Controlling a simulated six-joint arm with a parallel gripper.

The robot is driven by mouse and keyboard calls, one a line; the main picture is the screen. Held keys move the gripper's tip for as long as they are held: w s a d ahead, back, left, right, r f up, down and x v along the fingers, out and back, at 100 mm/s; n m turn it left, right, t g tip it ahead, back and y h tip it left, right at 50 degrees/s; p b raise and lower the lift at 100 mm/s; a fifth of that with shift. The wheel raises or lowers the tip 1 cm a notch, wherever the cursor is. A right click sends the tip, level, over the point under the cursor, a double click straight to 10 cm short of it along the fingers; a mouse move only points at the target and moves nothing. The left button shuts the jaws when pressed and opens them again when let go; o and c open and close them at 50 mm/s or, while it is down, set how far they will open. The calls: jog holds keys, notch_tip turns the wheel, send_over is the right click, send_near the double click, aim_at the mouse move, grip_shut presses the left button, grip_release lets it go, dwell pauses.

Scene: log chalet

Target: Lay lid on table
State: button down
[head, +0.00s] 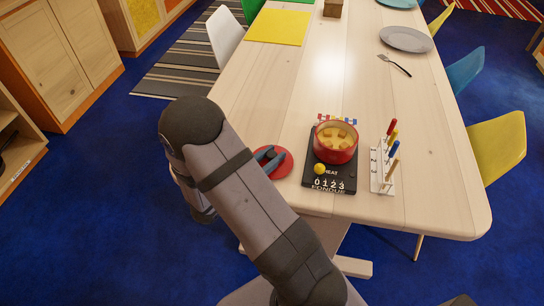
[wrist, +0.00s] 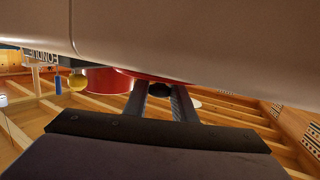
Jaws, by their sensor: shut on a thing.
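The lid is a red disc (head: 284,166) with a dark knob, to the left of the fondue pot in the head view. My gripper (head: 268,155) is shut on the lid's knob. In the wrist view my gripper's two fingers (wrist: 160,92) close around the dark knob, and a thin strip of the red lid (wrist: 148,75) shows above them. The lid is over the near left part of the wooden table (head: 315,92). I cannot tell whether it touches the tabletop. My arm hides part of the lid's surroundings.
The open red pot (head: 336,155) with yellow contents stands on a black fondue base (head: 318,185) with a yellow knob (head: 320,169), close right of the lid. A white rack (head: 381,178) holds colored forks. The table's left middle is clear.

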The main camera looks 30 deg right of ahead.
jog(key=shift+f, duration=0.2)
jog(key=c, duration=1.5)
grip_release()
jog(key=shift+o, duration=0.2)
jog(key=shift+r, duration=0.2)
jog(key=v, duration=1.2)
jog(key=shift+f, duration=0.1)
jog(key=shift+w, duration=0.1)
